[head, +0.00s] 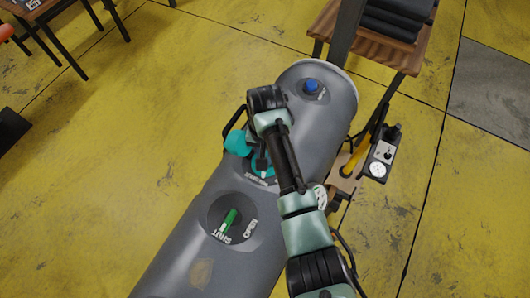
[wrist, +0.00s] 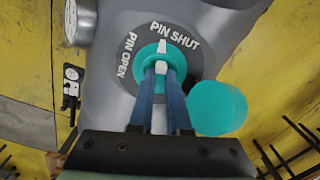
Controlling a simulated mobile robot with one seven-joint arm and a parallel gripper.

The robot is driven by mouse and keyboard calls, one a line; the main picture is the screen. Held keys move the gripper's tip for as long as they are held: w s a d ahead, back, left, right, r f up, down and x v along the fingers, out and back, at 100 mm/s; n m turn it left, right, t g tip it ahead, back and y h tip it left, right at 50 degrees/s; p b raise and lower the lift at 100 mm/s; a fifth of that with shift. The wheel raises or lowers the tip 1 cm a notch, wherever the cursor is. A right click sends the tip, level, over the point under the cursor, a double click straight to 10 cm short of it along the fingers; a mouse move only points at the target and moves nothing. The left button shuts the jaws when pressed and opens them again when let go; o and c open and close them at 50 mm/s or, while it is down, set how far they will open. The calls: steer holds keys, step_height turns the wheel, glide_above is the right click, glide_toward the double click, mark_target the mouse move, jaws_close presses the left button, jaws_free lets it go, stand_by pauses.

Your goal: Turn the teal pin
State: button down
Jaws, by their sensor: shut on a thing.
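The teal pin (wrist: 148,54) sits in a dark round plate on a grey inflatable tube. Its white pointer is upright in the wrist view, towards the "PIN SHUT" lettering (wrist: 175,38). The "PIN OPEN" lettering (wrist: 128,55) is to the left. My gripper (wrist: 161,72) is shut on the pin, with a blue finger on each side. In the head view the pin (head: 258,171) is partly hidden by my gripper (head: 261,160). A teal cap (wrist: 217,108) lies beside the plate; it also shows in the head view (head: 237,143).
On the same tube (head: 185,240), a green handle (head: 229,221) sits between "SHUT" and "OPEN" lettering. A blue knob (head: 311,86) is at the far end. A gauge box (head: 380,165) stands to the right. The yellow floor at left is mostly clear.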

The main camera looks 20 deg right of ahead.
steer(key=n+p, duration=0.1)
steer(key=n, duration=0.2)
steer(key=shift+d+r+n, duration=0.1)
steer(key=shift+r+n, duration=0.05)
steer(key=shift+n, duration=0.25)
steer(key=n+p, duration=0.1)
steer(key=n, duration=0.2)
steer(key=shift+n, duration=0.3)
steer(key=n, duration=0.3)
steer(key=shift+d+n, duration=0.1)
steer(key=shift+n, duration=0.2)
steer(key=shift+w+n+p, duration=0.1)
steer(key=shift+n+p, duration=0.3)
steer(key=shift+n, duration=1.2)
steer(key=c, duration=0.9)
jaws_free()
step_height(320, 180, up, 13)
steer(key=shift+f+b, duration=0.1)
steer(key=shift+b, duration=0.45)
